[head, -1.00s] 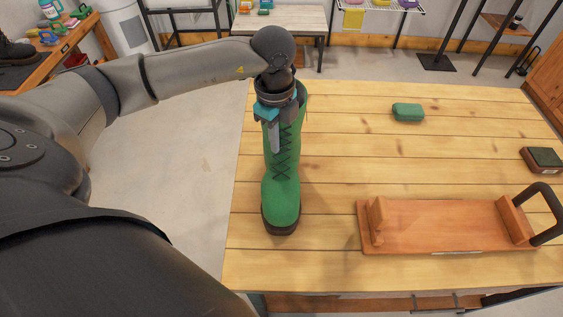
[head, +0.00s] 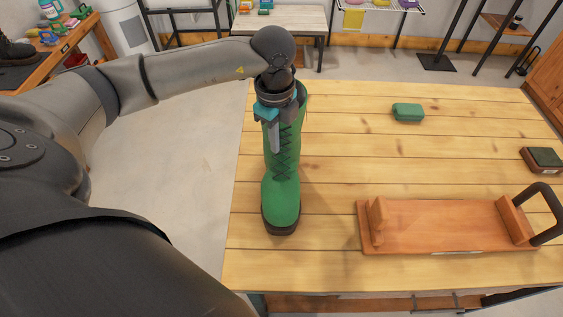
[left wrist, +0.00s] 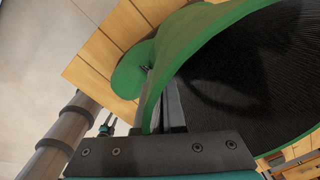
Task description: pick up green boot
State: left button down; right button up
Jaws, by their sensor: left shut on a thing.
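The green boot (head: 281,195) stands upright near the left edge of the wooden table (head: 345,160), its toe toward me. It has dark laces and a dark sole. My left gripper (head: 275,135) is at the top of its shaft, pointing down, with a finger on the outside of the shaft. In the left wrist view the boot's green rim (left wrist: 200,40) runs between the fingers of my left gripper (left wrist: 165,105), which is shut on it. The dark inside of the boot fills the right of that view. My right gripper is not in view.
A wooden tray-like stand (head: 440,226) with a black handle lies at the front right of the table. A green block (head: 408,112) lies at the back, and a dark-topped brush or block (head: 543,159) at the right edge. The table's middle is clear.

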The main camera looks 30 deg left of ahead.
pick_arm(q)
jog(key=shift+w+r, duration=0.1)
jog(key=shift+r, duration=0.15)
